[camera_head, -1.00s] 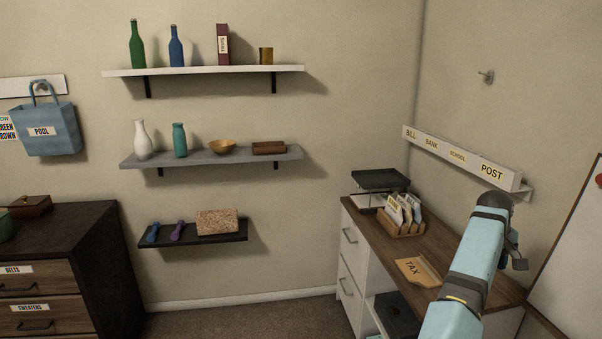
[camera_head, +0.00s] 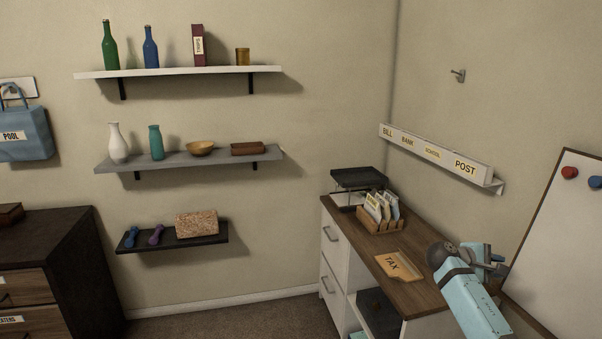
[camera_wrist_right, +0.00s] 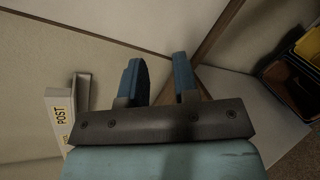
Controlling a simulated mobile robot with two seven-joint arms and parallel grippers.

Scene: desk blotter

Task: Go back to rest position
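My right arm (camera_head: 470,300) comes in from the bottom right of the head view, over the front right end of the wooden-topped desk (camera_head: 413,240). In the right wrist view my right gripper (camera_wrist_right: 159,78) has its two blue fingers apart. Nothing is between them. A pale panel lies beyond the fingertips. The end of the white POST-labelled rail (camera_wrist_right: 62,118) shows at the left of that view, apart from the fingers. In the head view the right fingers are hard to make out. My left gripper is not in view.
On the desk stand a sorter with envelopes (camera_head: 380,222), a tan TAX folder (camera_head: 399,266) and a dark tray (camera_head: 359,177). The labelled rail (camera_head: 434,153) and a whiteboard (camera_head: 560,245) are close by at the right. Three shelves hang on the far wall.

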